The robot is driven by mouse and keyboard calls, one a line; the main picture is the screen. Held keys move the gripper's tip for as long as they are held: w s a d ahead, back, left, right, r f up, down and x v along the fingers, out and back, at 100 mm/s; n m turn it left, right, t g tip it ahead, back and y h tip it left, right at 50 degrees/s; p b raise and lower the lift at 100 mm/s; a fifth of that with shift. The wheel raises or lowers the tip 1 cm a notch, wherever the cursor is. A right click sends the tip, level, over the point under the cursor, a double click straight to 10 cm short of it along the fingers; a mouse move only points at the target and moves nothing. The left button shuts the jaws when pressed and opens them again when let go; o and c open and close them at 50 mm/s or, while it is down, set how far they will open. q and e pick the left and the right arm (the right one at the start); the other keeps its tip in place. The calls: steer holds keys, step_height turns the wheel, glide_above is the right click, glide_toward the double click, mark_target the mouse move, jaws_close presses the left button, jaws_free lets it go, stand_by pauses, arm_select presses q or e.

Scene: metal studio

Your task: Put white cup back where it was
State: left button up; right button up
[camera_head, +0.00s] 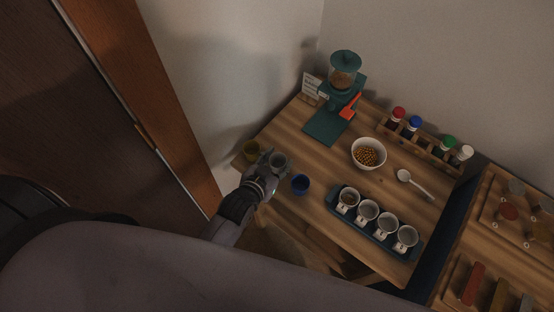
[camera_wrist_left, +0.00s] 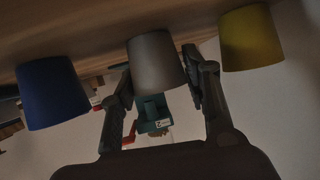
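A pale cup (camera_head: 278,160), grey-white in this light, is between the fingers of my left gripper (camera_head: 277,163) at the table's left edge. In the left wrist view the cup (camera_wrist_left: 157,62) appears grey and upright, with a finger at each side; whether the fingers press on it is unclear. A dark blue cup (camera_head: 300,184) stands to its right and a yellow cup (camera_head: 251,150) to its left, roughly in a line. They also show in the left wrist view, blue (camera_wrist_left: 52,92) left and yellow (camera_wrist_left: 250,38) right. My right gripper is not in view.
The wooden table (camera_head: 297,129) holds a teal grinder (camera_head: 343,80), a bowl (camera_head: 366,144) of brown pieces, a white spoon (camera_head: 413,184), a rack of colored-cap jars (camera_head: 418,143) and a dark tray (camera_head: 337,207) of several white cups. A wooden panel (camera_head: 150,95) stands left.

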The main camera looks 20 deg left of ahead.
arm_select(q)
steer(key=o, duration=0.3)
steer(key=shift+r, duration=0.2)
steer(key=v, duration=1.2)
steer(key=shift+b, duration=0.3)
steer(key=shift+f, duration=0.15)
